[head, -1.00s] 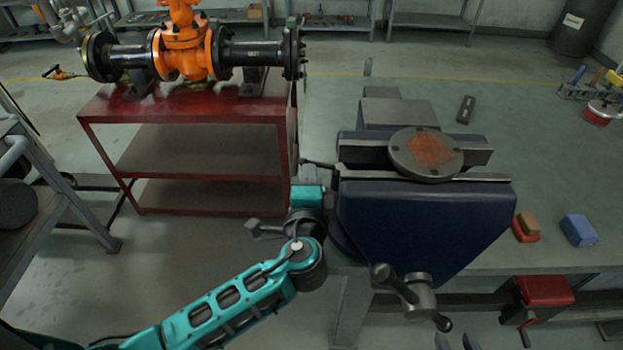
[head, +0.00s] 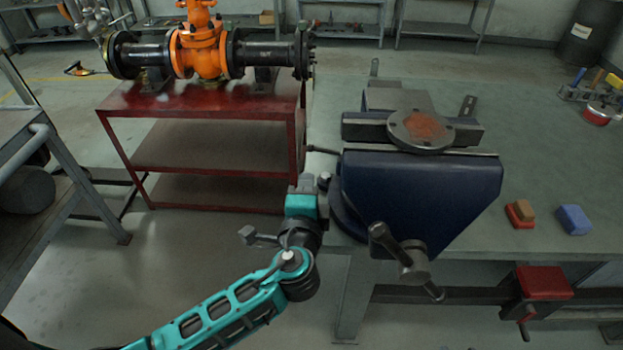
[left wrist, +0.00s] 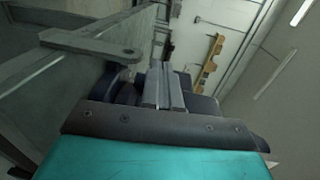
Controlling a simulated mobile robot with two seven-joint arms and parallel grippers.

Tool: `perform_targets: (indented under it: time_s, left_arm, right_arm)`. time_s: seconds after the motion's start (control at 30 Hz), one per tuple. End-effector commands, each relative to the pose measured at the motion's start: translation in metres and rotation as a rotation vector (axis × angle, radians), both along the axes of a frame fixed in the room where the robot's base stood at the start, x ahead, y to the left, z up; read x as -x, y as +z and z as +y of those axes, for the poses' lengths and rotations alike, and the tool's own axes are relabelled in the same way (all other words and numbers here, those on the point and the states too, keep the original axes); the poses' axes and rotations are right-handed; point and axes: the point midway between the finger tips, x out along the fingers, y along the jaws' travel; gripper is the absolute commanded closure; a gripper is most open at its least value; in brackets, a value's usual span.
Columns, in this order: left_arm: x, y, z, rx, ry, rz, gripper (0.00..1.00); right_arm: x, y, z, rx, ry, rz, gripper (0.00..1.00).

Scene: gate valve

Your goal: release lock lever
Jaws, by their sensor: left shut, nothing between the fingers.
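The blue bench vise (head: 415,195) stands on the front left corner of the green workbench. A thin dark lever (head: 322,151) sticks out from its left side; I cannot tell whether this is the lock lever. My left gripper (head: 307,181) is shut and empty, just below that lever and left of the vise's base. I cannot tell whether it touches anything. In the left wrist view its fingers (left wrist: 163,88) are together in front of the dark blue vise. A flat grey bar (left wrist: 90,43) with a hole shows at upper left there. My right gripper is not in view.
A rusty round flange (head: 421,130) lies on the vise jaws. The vise's crank handle (head: 400,250) hangs at its front. A red cart (head: 200,100) with the orange gate valve (head: 198,50) stands at left. Open floor lies between cart and workbench.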

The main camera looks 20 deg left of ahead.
Motion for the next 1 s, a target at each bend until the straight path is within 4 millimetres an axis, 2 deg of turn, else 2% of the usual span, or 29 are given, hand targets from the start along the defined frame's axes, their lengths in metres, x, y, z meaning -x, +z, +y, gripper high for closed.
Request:
perform_targets:
  time_s: [0.03, 0.2, 0.4, 0.6, 1.0]
  left_arm:
    - [0.013, 0.0, 0.0, 0.0, 0.001, 0.003, 1.0]
    - [0.046, 0.005, -0.002, -0.001, 0.0, 0.002, 1.0]
    - [0.07, 0.008, -0.002, -0.002, 0.002, 0.001, 1.0]
    - [0.076, 0.01, -0.003, -0.003, 0.002, -0.001, 1.0]
    - [0.074, 0.01, 0.003, 0.015, 0.011, 0.017, 1.0]
  right_arm:
    - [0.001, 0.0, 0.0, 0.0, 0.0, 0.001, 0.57]
    - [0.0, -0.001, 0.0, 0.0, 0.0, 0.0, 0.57]
    - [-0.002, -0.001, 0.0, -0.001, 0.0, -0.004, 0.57]
    - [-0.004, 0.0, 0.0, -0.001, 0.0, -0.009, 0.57]
    - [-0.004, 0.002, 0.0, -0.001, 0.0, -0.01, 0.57]
